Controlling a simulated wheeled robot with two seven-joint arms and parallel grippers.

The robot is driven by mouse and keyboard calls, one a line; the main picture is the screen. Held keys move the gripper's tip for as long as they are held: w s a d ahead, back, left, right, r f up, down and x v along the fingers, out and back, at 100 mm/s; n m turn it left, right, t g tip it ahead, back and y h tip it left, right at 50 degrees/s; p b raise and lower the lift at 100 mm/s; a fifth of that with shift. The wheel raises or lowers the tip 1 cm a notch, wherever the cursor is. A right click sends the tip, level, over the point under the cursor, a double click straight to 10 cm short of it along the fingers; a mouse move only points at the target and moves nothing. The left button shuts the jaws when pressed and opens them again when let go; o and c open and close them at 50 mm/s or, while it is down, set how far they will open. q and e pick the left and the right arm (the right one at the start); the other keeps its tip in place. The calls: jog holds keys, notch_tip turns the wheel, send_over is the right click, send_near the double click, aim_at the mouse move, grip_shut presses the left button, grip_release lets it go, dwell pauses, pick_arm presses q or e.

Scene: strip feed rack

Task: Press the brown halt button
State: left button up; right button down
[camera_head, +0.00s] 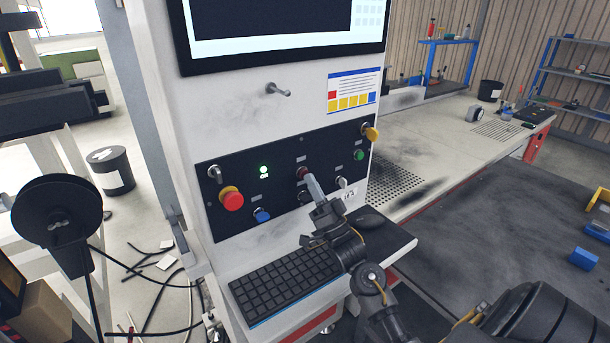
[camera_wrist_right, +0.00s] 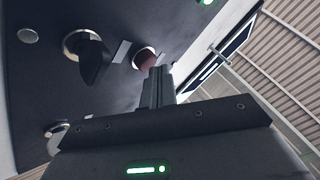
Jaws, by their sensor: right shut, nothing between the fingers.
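The brown halt button (camera_head: 301,173) is a small reddish-brown round button on the black control panel (camera_head: 240,222), below a small label. It also shows in the right wrist view (camera_wrist_right: 144,58), set in a pale ring. My right gripper (camera_head: 309,181) is shut and empty. Its fingertips point at the brown button and partly cover it in both views. Whether the tips touch the button or stop just short of it, I cannot tell. My left gripper is not in view.
Close around on the panel are a red mushroom button (camera_head: 231,199), a blue knob (camera_head: 262,215), a green button (camera_head: 359,155), a yellow knob (camera_head: 371,133) and a lit green lamp (camera_head: 263,169). A keyboard (camera_head: 285,285) lies on the shelf below.

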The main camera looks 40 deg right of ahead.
jog(key=shift+w, duration=0.45)
dwell(0.3)
jog(key=shift+s, duration=0.15)
jog(key=shift+s+p, duration=0.3)
jog(key=shift+s, duration=0.45)
jog(key=shift+s, duration=0.1)
jog(key=s+p, duration=0.2)
jog(key=s, duration=0.2)
jog(key=shift+s+a, duration=0.1)
jog(key=shift+s, duration=0.3)
dwell(0.8)
